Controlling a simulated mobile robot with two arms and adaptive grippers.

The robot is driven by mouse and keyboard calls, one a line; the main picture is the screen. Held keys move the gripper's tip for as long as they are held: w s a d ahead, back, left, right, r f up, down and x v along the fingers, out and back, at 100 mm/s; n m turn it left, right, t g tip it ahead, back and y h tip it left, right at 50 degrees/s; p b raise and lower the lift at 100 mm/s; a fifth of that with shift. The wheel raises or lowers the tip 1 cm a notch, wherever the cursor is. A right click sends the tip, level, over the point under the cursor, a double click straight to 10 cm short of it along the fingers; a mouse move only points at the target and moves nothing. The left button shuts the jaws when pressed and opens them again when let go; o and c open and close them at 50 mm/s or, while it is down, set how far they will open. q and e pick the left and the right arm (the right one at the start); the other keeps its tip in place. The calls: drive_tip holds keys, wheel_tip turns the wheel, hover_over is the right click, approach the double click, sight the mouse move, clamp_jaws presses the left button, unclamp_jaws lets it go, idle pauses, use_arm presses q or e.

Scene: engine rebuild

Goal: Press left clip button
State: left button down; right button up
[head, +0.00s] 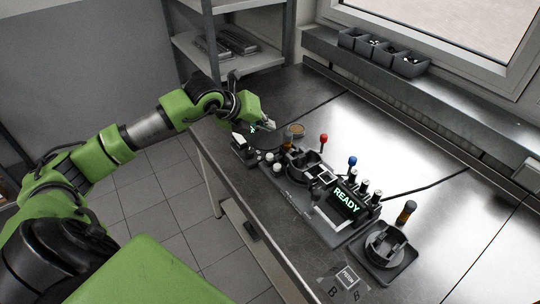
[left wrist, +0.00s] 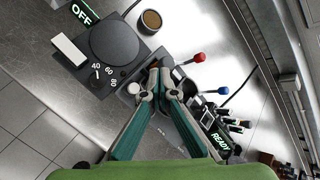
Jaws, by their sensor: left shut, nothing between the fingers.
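My left gripper (left wrist: 161,74) is shut and empty, its teal fingers pointing down over the workbench device. I cannot tell which part is the left clip button, or whether the fingertips touch anything. My right gripper is not in view.
A dark round disc (left wrist: 113,43) has a dial marked 40, 60, 80 and an OFF display (left wrist: 84,13) beside it. Red (head: 323,138) and blue (head: 352,160) ball-topped levers stand near the READY display (head: 346,200). A round cup (left wrist: 151,20) stands behind. Free bench lies behind the device.

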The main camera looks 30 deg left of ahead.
sight(268, 156)
use_arm(q)
wheel_tip(268, 156, down, 8)
drive_tip(key=b, duration=0.4)
drive_tip(key=shift+r, duration=0.1)
drive_tip(key=shift+f+b, duration=0.3)
drive_tip(key=shift+f, duration=0.05)
drive_tip(key=shift+r, duration=0.1)
idle(0.8)
drive_tip(key=shift+f+b, duration=0.45)
drive_tip(key=shift+b, duration=0.15)
